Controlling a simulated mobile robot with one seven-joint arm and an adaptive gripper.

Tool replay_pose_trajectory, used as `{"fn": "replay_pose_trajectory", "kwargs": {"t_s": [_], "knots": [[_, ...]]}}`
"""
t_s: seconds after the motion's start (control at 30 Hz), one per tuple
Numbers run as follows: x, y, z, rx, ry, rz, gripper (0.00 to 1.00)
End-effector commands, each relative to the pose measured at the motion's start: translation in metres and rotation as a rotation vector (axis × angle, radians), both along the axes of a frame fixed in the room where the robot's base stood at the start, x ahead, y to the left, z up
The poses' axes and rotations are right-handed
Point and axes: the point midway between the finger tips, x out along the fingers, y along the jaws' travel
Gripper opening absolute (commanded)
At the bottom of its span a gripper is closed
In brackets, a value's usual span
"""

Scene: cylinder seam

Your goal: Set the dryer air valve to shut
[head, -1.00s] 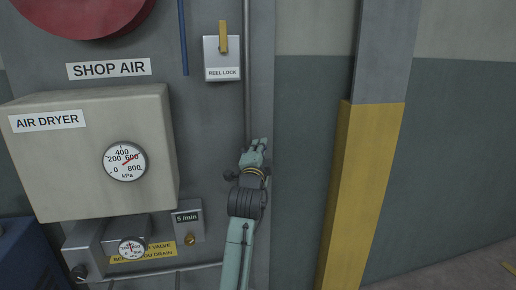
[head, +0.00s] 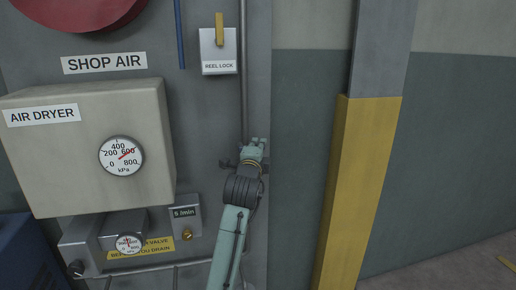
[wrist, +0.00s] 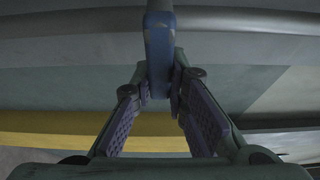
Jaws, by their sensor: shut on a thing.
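In the wrist view a blue lever (wrist: 159,45) comes down from the top middle, and the fingers of my gripper (wrist: 161,95) are closed about its lower end. A grey pipe runs across behind it. In the head view my gripper (head: 254,148) is at the vertical grey pipe (head: 244,70), right of the air dryer box (head: 60,165). The hand hides the lever there, so I cannot read its angle from that view. No label for this lever shows.
A reel lock plate (head: 219,66) with a yellow lever is above. A flow unit (head: 187,228), a lower gauge (head: 128,244) and a partly hidden yellow valve sign (head: 160,246) are below left. A yellow-and-grey post (head: 360,180) stands right, with bare wall between.

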Motion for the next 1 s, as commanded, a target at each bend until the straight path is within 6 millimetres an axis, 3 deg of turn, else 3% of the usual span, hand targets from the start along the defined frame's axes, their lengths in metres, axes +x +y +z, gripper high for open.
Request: {"fn": "replay_pose_trajectory", "kwargs": {"t_s": [0.1,0.13,0.43,0.77,1.0], "knots": [[0.000,-0.001,-0.001,0.002,0.002,-0.002,0.00],[0.000,-0.001,-0.001,0.002,0.002,-0.002,0.16],[0.000,-0.001,-0.001,0.001,0.001,-0.001,0.35],[-0.003,0.001,0.000,0.000,0.000,0.000,0.35],[-0.039,0.008,0.000,-0.001,-0.002,0.001,0.35]]}}
